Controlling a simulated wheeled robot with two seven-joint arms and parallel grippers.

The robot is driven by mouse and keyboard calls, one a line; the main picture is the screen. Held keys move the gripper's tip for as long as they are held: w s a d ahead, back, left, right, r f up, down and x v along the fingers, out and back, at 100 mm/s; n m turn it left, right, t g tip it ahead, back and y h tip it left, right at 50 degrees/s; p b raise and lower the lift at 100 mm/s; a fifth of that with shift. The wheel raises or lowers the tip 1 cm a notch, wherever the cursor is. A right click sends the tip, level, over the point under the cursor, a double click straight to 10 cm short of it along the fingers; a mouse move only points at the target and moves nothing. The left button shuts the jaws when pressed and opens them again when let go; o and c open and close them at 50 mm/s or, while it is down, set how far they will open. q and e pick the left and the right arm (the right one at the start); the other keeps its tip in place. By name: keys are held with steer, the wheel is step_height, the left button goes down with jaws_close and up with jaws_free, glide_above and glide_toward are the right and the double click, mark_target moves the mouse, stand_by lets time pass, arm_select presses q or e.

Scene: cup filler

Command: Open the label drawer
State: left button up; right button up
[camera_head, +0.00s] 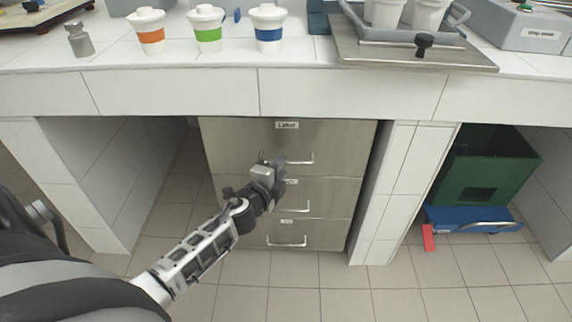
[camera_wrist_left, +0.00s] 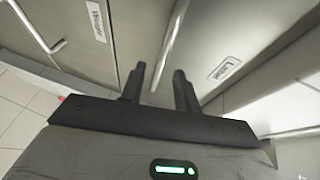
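The label drawer (camera_head: 240,143) is the top front of a grey metal cabinet under the counter, with a "Label" tag (camera_head: 287,125). It looks shut. Its bar handle (camera_head: 303,161) is partly hidden by my left gripper (camera_head: 279,163), which is at the handle's left end. In the left wrist view, the handle (camera_wrist_left: 172,42) runs down between the two dark fingers of the left gripper (camera_wrist_left: 158,82). The fingers are open, with a gap on each side of the bar. The "Label" tag also shows there (camera_wrist_left: 224,71). My right gripper is not in view.
Two more drawers with handles (camera_head: 287,241) are below, both looking shut. A green crate (camera_head: 485,178) on a blue cart (camera_head: 470,220) is at the right.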

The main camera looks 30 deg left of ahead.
mark_target(286, 163)
arm_select(q)
steer(key=x, duration=0.3)
steer(key=shift+w+f+b, duration=0.15)
steer(key=shift+w+b, duration=0.2)
steer(key=shift+w, duration=0.05)
jaws_close()
